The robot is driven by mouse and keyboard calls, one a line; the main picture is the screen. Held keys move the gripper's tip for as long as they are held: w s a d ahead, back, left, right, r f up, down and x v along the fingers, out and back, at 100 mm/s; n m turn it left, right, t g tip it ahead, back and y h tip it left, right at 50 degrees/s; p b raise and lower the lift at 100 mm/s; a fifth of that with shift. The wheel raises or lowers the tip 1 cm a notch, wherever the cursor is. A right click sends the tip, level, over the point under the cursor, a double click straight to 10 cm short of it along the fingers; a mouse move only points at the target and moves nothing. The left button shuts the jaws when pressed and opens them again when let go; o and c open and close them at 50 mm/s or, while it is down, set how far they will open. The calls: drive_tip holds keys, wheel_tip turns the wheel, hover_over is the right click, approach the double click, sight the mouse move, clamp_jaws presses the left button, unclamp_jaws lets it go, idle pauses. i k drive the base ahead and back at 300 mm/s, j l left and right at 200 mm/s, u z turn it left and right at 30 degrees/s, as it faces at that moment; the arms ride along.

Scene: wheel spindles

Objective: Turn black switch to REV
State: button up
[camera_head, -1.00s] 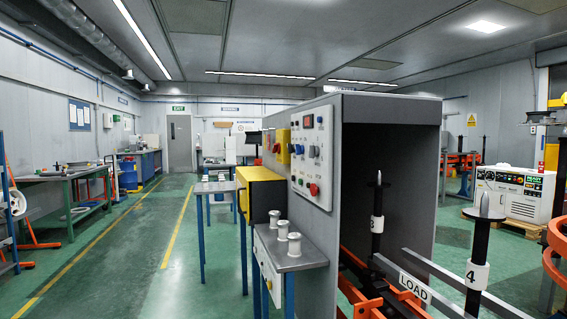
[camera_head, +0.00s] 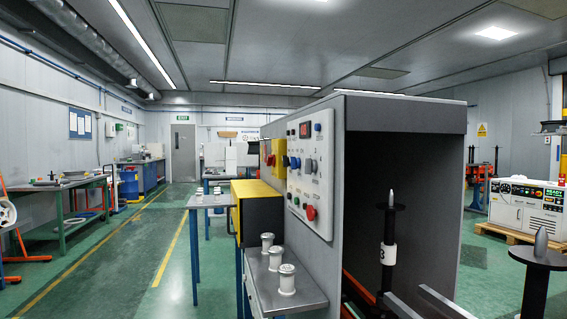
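A pale control panel (camera_head: 310,172) is fixed to the left side of a tall grey cabinet (camera_head: 400,112), seen at a slant near the middle of the view. It carries a small dark red display (camera_head: 304,130), blue knobs (camera_head: 294,162), a grey knob (camera_head: 308,166) and a large red button (camera_head: 311,212). Small dark controls also show on it, but I cannot tell which is the black switch, and its setting and any REV label are too small to read. My gripper is not in view.
A grey-topped bench (camera_head: 277,284) with white spools stands below the panel. A yellow box (camera_head: 258,212) is behind it. Spindles, one numbered 3 (camera_head: 390,235), stand at the cabinet's open front. The green floor on the left (camera_head: 120,265) is clear.

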sight(286, 161)
drive_tip(key=i+j+z, duration=0.1)
drive_tip(key=i+j, duration=0.65)
drive_tip(key=i, duration=0.2)
drive_tip(key=i+j, duration=0.85)
drive_tip(key=i+l+z, duration=0.05)
drive_tip(key=i, duration=0.1)
